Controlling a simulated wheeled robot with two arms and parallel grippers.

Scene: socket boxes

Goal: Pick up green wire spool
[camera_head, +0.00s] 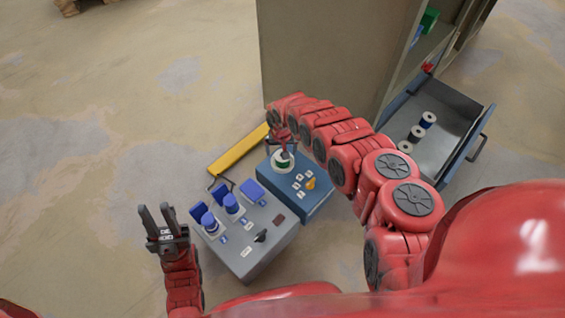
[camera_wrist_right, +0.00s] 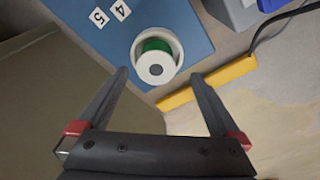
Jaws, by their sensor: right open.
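The green wire spool (camera_head: 283,160) stands at the far end of the blue box (camera_head: 317,205), in a white ring-shaped holder. In the right wrist view, the green wire spool (camera_wrist_right: 155,62) shows a white end with a dark centre and green wire below it. My right gripper (camera_wrist_right: 162,78) is open, its two fingers on either side of the spool's near part; I cannot tell if they touch it. In the head view my right gripper (camera_head: 284,150) is over the spool and partly hides it. My left gripper (camera_head: 165,217) is raised left of the grey box, its fingers apart and empty.
A grey box (camera_head: 246,248) with blue sockets stands left of the blue box. A yellow bar (camera_head: 238,150) lies behind them. A tall cabinet (camera_head: 325,50) stands close behind my right arm. Its open drawer (camera_head: 455,115) holds several spools (camera_head: 417,132).

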